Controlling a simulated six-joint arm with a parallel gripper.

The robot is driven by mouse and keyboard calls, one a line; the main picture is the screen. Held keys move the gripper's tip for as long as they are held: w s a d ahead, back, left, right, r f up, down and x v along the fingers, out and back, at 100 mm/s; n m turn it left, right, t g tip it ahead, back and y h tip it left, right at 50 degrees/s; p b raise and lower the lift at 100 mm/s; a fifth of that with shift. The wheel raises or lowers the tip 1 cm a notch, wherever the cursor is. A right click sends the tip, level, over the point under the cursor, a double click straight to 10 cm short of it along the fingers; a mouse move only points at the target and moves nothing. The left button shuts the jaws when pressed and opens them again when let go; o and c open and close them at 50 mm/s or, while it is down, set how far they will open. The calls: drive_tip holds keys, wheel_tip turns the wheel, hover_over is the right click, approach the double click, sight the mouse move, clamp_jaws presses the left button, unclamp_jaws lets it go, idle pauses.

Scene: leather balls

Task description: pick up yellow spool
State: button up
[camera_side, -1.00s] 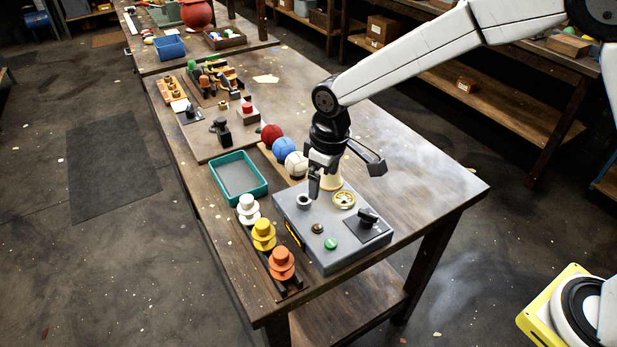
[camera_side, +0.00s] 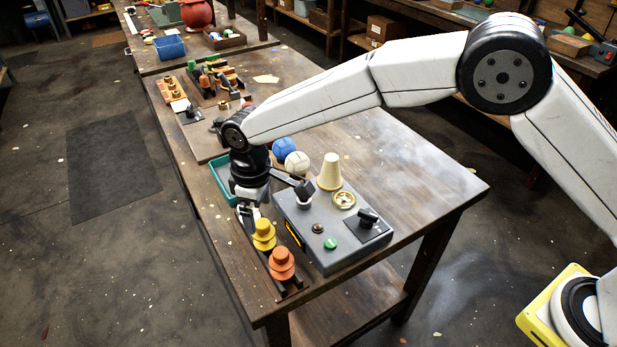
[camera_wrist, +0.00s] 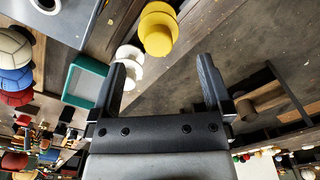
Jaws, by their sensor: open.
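The yellow spool (camera_side: 264,235) stands upright in the dark rack between the orange spool (camera_side: 281,264) and the white spool, which is mostly hidden behind my gripper in the side view. My gripper (camera_side: 250,213) is open and empty, over the white spool's end of the rack, just behind the yellow spool. In the wrist view the yellow spool (camera_wrist: 158,29) lies beyond my open fingers (camera_wrist: 165,82), near the top centre. The white spool (camera_wrist: 127,66) shows beside the left finger. I cannot tell whether the finger touches it.
A grey control box (camera_side: 330,225) with knobs stands right of the rack. A teal tray (camera_side: 222,182) is behind my gripper, partly hidden. A cream cone (camera_side: 330,172), a blue ball (camera_side: 284,148) and a white ball (camera_side: 297,163) stand farther back. The table's right side is clear.

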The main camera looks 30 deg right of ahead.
sight(262, 223)
drive_tip(key=shift+f, duration=0.8)
drive_tip(key=shift+s+d+f, duration=0.1)
drive_tip(key=shift+f, duration=1.2)
drive_tip(key=shift+d+f, duration=0.1)
drive_tip(key=shift+f, duration=1.15)
drive_tip(key=shift+c, duration=0.2)
drive_tip(key=c, duration=1.1)
